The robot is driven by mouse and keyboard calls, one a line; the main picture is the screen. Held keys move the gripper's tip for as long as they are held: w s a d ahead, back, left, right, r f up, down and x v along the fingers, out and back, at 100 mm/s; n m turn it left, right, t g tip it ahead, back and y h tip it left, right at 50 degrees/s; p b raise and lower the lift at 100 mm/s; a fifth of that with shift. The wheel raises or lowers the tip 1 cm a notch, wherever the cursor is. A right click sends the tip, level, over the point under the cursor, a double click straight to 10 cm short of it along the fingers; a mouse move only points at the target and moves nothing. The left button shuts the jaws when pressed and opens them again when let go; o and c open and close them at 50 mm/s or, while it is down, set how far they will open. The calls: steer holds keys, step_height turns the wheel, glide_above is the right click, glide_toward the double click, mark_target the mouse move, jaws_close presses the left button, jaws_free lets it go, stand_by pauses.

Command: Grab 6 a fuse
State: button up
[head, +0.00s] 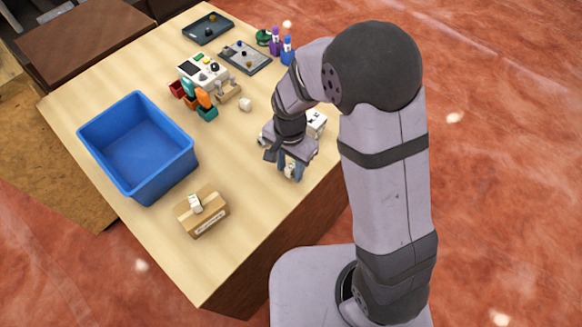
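My gripper (290,170) points down over the right front part of the table, to the right of the cardboard box. Its fingertips are small and partly shaded, and I cannot tell whether they are apart or hold something. No fuse can be clearly made out at this size. A dispenser-like white unit (203,70) with dark knobs stands at the back middle. Red, teal and orange parts (203,98) sit at its front. A white box with dark marks (316,121) is partly hidden behind my gripper.
A large empty blue bin (140,150) stands at the left. A cardboard box (202,212) with a small white item on top is near the front. The front middle is clear.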

mark_target(290, 167)
jaws_close()
steer(key=shift+r, duration=0.1)
steer(key=shift+w+r, duration=0.1)
steer(key=shift+r, duration=0.45)
step_height(290, 167, up, 9)
steer(key=b, duration=0.2)
steer(key=shift+f+b, duration=0.1)
steer(key=shift+b, duration=0.2)
